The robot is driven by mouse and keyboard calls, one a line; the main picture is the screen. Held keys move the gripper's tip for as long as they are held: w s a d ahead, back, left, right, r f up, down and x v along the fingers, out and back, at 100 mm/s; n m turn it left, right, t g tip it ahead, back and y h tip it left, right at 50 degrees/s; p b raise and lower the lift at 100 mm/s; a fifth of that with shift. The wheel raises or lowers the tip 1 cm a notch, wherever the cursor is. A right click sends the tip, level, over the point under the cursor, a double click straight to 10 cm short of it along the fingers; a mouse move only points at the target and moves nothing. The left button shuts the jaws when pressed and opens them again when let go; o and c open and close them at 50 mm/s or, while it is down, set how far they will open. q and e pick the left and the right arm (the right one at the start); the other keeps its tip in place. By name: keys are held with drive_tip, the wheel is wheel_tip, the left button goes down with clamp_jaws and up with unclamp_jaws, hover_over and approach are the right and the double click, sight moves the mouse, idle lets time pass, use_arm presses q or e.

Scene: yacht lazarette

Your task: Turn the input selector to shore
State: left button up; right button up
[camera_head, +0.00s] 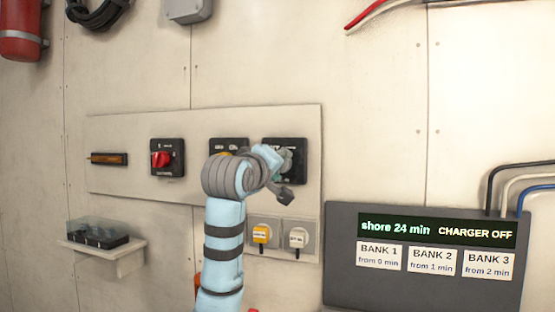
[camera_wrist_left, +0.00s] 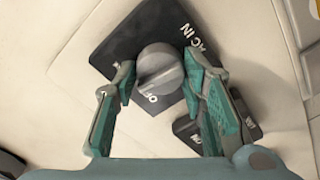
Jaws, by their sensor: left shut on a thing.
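The input selector is a grey round knob (camera_wrist_left: 160,72) on a black plate marked "AC IN" (camera_wrist_left: 120,45). "OFF" shows at the knob's edge; its other markings are hidden or unreadable. In the head view, the selector plate (camera_head: 299,147) is at the right end of the pale panel, partly covered by my left gripper (camera_head: 280,172). In the left wrist view, the fingers of my left gripper (camera_wrist_left: 160,66) stand on both sides of the knob and are shut on it. I cannot tell exactly which mark the knob points to. My right gripper is not in view.
A red rotary switch (camera_head: 161,159) and another black switch plate (camera_head: 229,144) are to the left. Two sockets with plugs (camera_head: 262,235) are below. A grey display box (camera_head: 430,280) reads "shore 24 min" and "CHARGER OFF". A small shelf (camera_head: 122,258) juts out at left.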

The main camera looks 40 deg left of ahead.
use_arm(q)
drive_tip(key=shift+f+m+p, duration=0.1)
drive_tip(key=shift+m+p, duration=0.85)
drive_tip(key=shift+m, duration=0.95)
drive_tip(key=o, duration=1.2)
drive_tip(key=shift+c, duration=0.2)
drive_tip(key=v, duration=1.2)
